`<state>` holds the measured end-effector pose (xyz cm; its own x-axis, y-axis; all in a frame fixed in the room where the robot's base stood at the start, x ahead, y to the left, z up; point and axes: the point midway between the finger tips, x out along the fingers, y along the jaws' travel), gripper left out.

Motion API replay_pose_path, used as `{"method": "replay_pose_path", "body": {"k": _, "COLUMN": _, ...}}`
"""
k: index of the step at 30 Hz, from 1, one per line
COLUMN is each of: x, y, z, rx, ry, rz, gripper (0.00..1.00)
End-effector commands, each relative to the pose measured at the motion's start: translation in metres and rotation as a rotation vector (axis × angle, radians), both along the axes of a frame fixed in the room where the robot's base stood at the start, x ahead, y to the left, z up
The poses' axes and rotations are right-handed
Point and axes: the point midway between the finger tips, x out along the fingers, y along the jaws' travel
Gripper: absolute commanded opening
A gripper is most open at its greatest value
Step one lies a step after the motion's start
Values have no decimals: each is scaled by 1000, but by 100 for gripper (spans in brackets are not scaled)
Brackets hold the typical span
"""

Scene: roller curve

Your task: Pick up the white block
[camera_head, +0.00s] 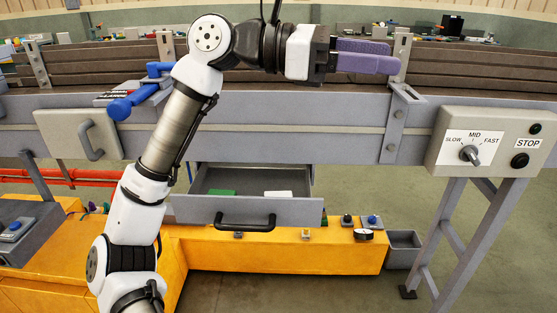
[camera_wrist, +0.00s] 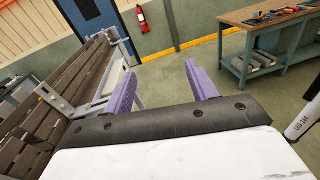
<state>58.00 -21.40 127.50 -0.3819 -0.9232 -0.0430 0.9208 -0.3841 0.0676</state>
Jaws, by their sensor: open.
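A white block (camera_head: 278,194) lies inside the open grey drawer (camera_head: 300,211) under the conveyor in the head view, toward the drawer's right side. A green block (camera_head: 222,192) lies to its left in the same drawer. My gripper (camera_head: 392,56) is up in front of the conveyor, pointing right, well above and to the right of the drawer. Its purple fingers are apart with nothing between them; they also show in the wrist view (camera_wrist: 165,84). The white block is not in the wrist view.
The grey conveyor frame (camera_head: 300,124) runs across above the drawer. The drawer's dark handle (camera_head: 245,224) sticks out in front. A control box (camera_head: 488,140) with a speed dial is at the right. A yellow beam (camera_head: 280,254) lies below the drawer.

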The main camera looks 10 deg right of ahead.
Motion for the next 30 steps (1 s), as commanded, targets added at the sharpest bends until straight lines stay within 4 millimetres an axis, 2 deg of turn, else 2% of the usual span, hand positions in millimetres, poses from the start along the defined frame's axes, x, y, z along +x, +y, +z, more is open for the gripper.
{"method": "replay_pose_path", "body": {"k": 1, "x": 15, "y": -22, "z": -31, "rx": 135, "ry": -56, "rz": 22, "gripper": 57}}
{"method": "replay_pose_path", "body": {"k": 2, "x": 25, "y": -32, "z": -49, "rx": 218, "ry": -89, "rz": 34, "gripper": 57}}
{"method": "replay_pose_path", "body": {"k": 3, "x": 40, "y": -41, "z": -74, "rx": 327, "ry": -133, "rz": 50, "gripper": 57}}
{"method": "replay_pose_path", "body": {"k": 5, "x": 62, "y": -48, "z": -110, "rx": 498, "ry": -197, "rz": 75, "gripper": 57}}
{"method": "replay_pose_path", "body": {"k": 6, "x": 78, "y": -46, "z": -134, "rx": 614, "ry": -236, "rz": 90, "gripper": 57}}
{"method": "replay_pose_path", "body": {"k": 8, "x": 102, "y": -37, "z": -164, "rx": 786, "ry": -288, "rz": 113, "gripper": 57}}
{"method": "replay_pose_path", "body": {"k": 10, "x": 127, "y": -17, "z": -189, "rx": 976, "ry": -336, "rz": 141, "gripper": 57}}
{"method": "replay_pose_path", "body": {"k": 13, "x": 155, "y": 19, "z": -209, "rx": 1206, "ry": -373, "rz": 178, "gripper": 57}}
{"method": "replay_pose_path", "body": {"k": 15, "x": 167, "y": 41, "z": -214, "rx": 1327, "ry": -385, "rz": 197, "gripper": 57}}
{"method": "replay_pose_path", "body": {"k": 18, "x": 177, "y": 64, "z": -215, "rx": 1436, "ry": -388, "rz": 214, "gripper": 57}}
{"method": "replay_pose_path", "body": {"k": 23, "x": 181, "y": 75, "z": -224, "rx": 1491, "ry": -386, "rz": 220, "gripper": 57}}
{"method": "replay_pose_path", "body": {"k": 30, "x": 180, "y": 75, "z": -272, "rx": 1485, "ry": -384, "rz": 218, "gripper": 57}}
